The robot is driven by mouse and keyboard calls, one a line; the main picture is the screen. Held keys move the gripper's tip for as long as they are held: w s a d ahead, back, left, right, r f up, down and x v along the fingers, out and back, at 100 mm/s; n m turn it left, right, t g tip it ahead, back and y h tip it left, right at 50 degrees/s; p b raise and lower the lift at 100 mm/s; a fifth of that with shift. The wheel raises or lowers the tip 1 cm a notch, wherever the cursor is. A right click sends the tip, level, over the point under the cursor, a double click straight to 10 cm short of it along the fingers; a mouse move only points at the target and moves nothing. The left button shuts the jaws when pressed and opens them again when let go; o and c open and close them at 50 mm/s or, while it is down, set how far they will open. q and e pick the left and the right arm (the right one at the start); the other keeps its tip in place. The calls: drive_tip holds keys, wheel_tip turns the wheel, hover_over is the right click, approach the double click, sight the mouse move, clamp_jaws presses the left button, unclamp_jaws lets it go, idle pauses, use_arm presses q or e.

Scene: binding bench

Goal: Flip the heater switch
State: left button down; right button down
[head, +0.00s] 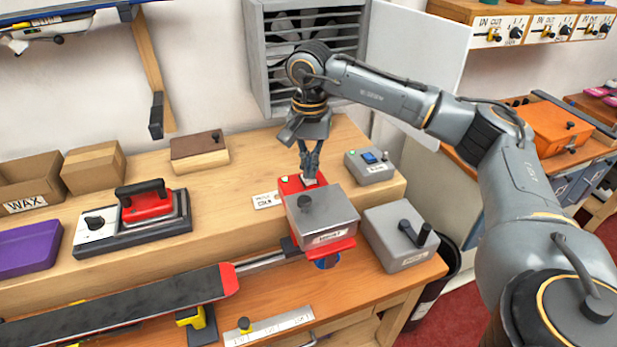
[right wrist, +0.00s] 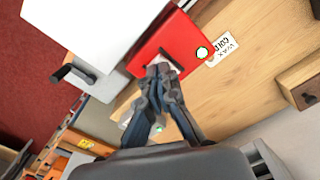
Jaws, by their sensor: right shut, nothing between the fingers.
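A red unit (head: 288,185) with a grey lidded pot (head: 322,217) stands at the bench's middle right. My right gripper (head: 309,180) points down at its back part, fingers shut and empty. The fingertips are at a small pale piece on the red top, which looks like the switch; they partly hide it, and I cannot tell whether they touch. In the right wrist view, the shut fingertips (right wrist: 160,68) are at this pale piece on the red top (right wrist: 178,38). A white round lamp (right wrist: 202,53) sits beside it. My left gripper is not in view.
A card (head: 267,200) reading "COLD" lies left of the red unit. A grey box (head: 370,165) with a blue button and small lever stands to the right. A grey crank box (head: 400,236) is in front of it. Bare wood lies left of the card.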

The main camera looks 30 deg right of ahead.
drive_tip(key=shift+f+b, duration=0.45)
drive_tip(key=shift+f, duration=0.25)
drive_tip(key=shift+s, duration=0.1)
drive_tip(key=shift+r+p, duration=0.6)
drive_tip(key=shift+r, duration=0.25)
drive_tip(key=shift+r+p, duration=1.7)
drive_tip(key=shift+r, duration=1)
